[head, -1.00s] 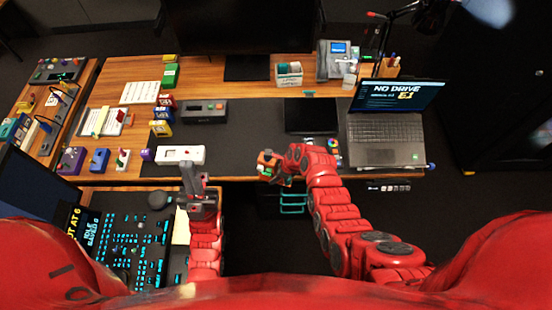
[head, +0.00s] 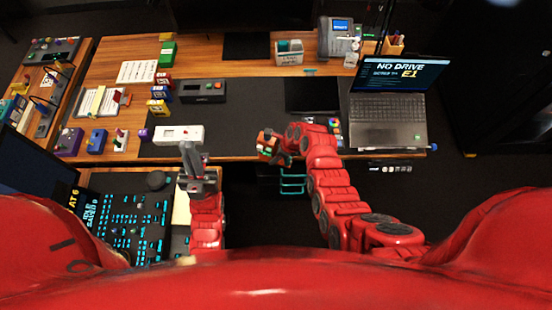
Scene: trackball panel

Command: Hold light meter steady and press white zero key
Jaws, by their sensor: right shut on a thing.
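My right gripper (head: 267,148) is shut on a small orange-brown thing with green and dark parts (head: 267,140). It is held in front of the desk's front edge. It may be the light meter, but it is too small to be sure, and no white key can be made out on it. My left gripper (head: 191,150) is in front of a white box (head: 178,134) with a dark window and a red spot, at the desk's front edge. I see nothing in its fingers. Whether they are apart or closed is unclear, as is whether they touch the box.
The wooden desk (head: 122,88) carries a dark control box (head: 203,91), a laptop (head: 388,120), a phone (head: 338,37) and several small coloured blocks at left. A lit key panel (head: 128,225) lies low at left.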

